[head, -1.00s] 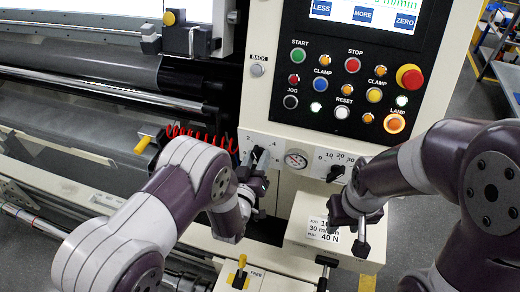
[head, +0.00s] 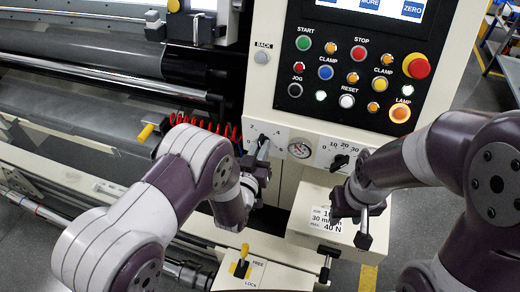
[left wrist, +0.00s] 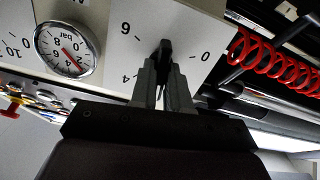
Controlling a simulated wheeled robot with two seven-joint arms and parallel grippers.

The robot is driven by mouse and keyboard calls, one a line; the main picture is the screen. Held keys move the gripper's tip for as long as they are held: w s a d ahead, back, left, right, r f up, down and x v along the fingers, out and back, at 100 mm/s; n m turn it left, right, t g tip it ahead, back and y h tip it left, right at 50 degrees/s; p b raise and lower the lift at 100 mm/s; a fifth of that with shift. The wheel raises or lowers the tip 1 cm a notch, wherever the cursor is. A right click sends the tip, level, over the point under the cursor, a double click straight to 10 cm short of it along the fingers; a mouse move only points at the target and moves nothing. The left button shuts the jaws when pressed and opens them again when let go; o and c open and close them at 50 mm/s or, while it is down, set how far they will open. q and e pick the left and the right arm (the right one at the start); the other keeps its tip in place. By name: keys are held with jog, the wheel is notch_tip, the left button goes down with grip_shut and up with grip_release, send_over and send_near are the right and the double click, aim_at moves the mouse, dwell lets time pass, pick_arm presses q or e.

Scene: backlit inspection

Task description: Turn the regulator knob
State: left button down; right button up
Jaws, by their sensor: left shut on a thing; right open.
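The regulator knob (left wrist: 165,47) is a black lever knob on a pale dial plate with numbers such as 0, 4 and 6. My left gripper (left wrist: 164,78) is shut on it, one finger on each side, in the left wrist view. In the head view the left gripper (head: 261,160) is at the dial plate left of the gauge and largely covers the knob. The round pressure gauge (left wrist: 66,49) beside the knob has a red needle and is marked bar; it also shows in the head view (head: 300,148). My right gripper (head: 354,216) is open and empty in front of a pale box.
A second black knob (head: 340,161) sits right of the gauge. Above are several buttons and a red emergency stop (head: 416,66). A red coiled hose (head: 205,124) lies left of the dial plate. A yellow-handled FREE/LOCK lever (head: 243,256) is below.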

pick_arm(q)
jog(key=shift+d+r+m+b, duration=0.1)
jog(key=shift+m+b, duration=1.25)
jog(key=shift+m, duration=3.45)
jog(key=shift+r, duration=0.1)
jog(key=c, duration=1.2)
grip_release()
jog(key=shift+w+f, duration=0.15)
jog(key=shift+f, duration=0.05)
jog(key=b+v, duration=0.1)
jog(key=v, duration=1.1)
jog(key=shift+s, duration=0.35)
